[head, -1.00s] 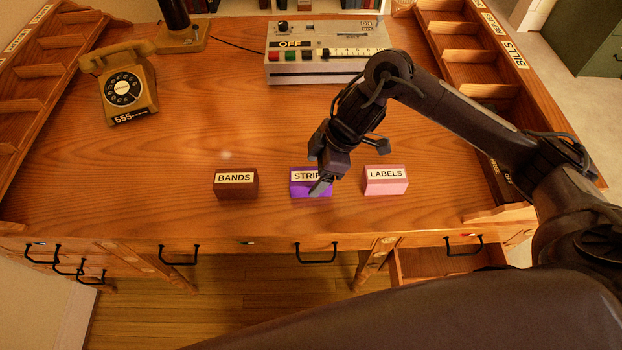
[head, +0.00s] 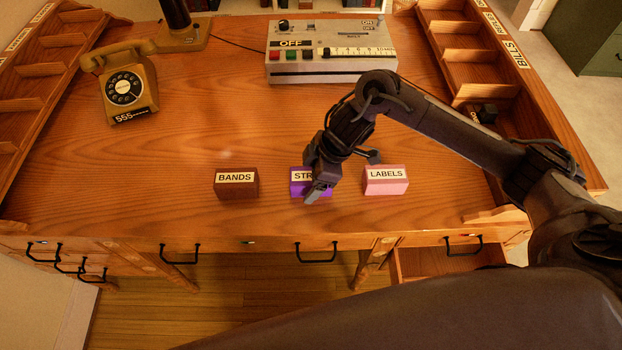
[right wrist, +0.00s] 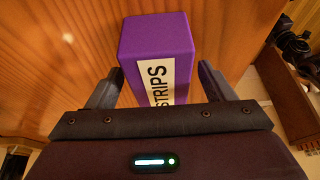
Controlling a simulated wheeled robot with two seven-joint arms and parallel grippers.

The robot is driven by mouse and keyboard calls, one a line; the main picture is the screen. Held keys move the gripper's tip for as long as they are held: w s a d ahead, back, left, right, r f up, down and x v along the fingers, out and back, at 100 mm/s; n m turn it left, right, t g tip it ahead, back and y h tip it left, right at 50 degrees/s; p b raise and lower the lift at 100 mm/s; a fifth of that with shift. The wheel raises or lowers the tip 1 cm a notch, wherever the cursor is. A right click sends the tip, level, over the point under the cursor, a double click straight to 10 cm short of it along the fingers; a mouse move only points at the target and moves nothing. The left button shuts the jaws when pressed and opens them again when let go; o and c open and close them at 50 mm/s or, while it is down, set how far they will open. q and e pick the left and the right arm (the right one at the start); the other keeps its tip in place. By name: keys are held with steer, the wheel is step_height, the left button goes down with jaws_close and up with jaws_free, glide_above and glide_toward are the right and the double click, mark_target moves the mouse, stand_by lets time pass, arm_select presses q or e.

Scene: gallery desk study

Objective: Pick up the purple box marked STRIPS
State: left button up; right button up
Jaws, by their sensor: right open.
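The purple box marked STRIPS (head: 298,187) stands on the desk between two other boxes. My right gripper (head: 316,192) is in front of it in the head view and hides its right part. In the right wrist view the purple box (right wrist: 158,37) lies ahead, its white STRIPS label facing the gripper. The open fingers of my right gripper (right wrist: 160,82) are on either side of the label end of the box, with a gap visible at each side. My left gripper is in no view.
A brown BANDS box (head: 236,188) stands to the left and a pink LABELS box (head: 386,185) close to the right. A grey machine (head: 330,70) and a yellow telephone (head: 128,90) are farther back. The desk (head: 200,140) is clear between them.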

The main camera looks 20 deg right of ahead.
steer(key=c, duration=1.1)
